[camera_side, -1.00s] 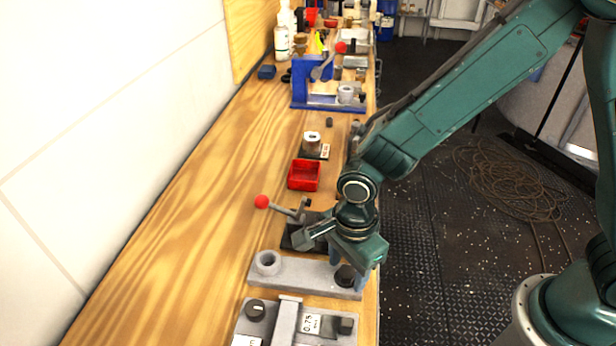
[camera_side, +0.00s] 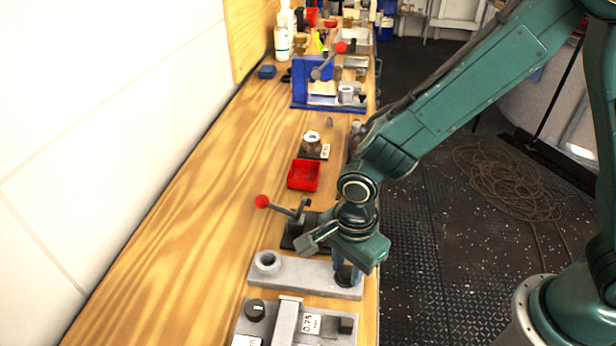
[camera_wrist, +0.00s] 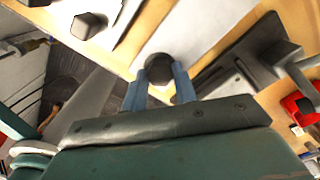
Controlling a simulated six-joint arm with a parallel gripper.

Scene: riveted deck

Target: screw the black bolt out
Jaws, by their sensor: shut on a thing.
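The black bolt (camera_side: 346,277) stands at the right end of a grey plate (camera_side: 305,274) near the table's front edge. In the wrist view its round dark head (camera_wrist: 160,68) sits between the tips of my two blue fingers. My gripper (camera_side: 345,266) points down over the bolt and is shut on its head; the gripper also shows in the wrist view (camera_wrist: 160,80). The bolt's shank is hidden.
A black clamp with a red-knobbed lever (camera_side: 262,201) stands just behind the plate. A grey fixture (camera_side: 255,325) with black knobs and labels lies in front. A red tray (camera_side: 304,175) stands further back. The wood to the left is clear.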

